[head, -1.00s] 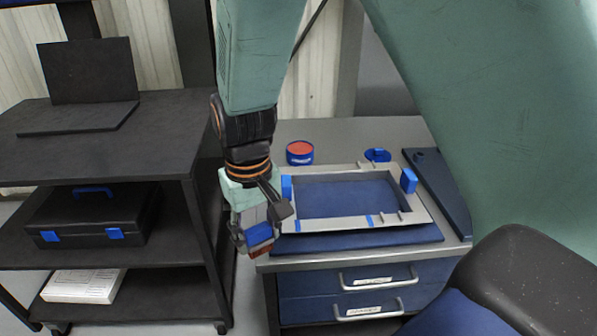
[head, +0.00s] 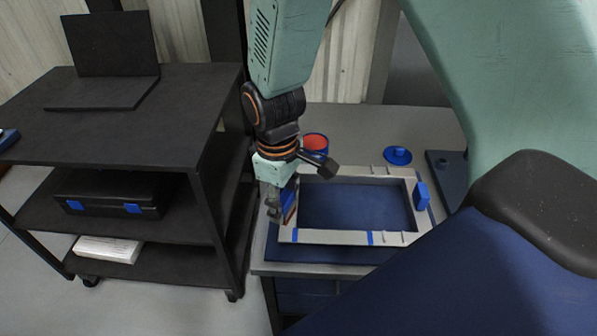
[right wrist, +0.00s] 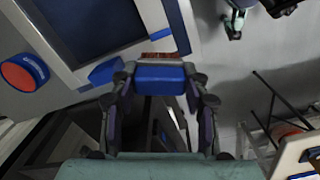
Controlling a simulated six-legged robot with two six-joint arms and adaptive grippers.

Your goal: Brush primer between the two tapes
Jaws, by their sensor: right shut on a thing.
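My right gripper (head: 276,206) is shut on a brush with a blue handle (right wrist: 160,77) and reddish-brown bristles (right wrist: 157,58). It is at the left side of a pale grey rectangular frame (head: 330,237) lying on a blue mat. Two blue tapes, the left tape (head: 294,236) and the right tape (head: 370,238), cross the frame's near rail. The bristles show near the frame's edge in the right wrist view; I cannot tell whether they touch it. An open blue tin with red inside (head: 316,143) stands behind the frame. My left gripper is out of view.
A blue lid (head: 397,155) lies behind the frame, and a blue block (head: 421,195) sits on its right rail. The workbench (head: 440,118) has free room at the back. A dark shelf cart (head: 190,90) stands close on the left.

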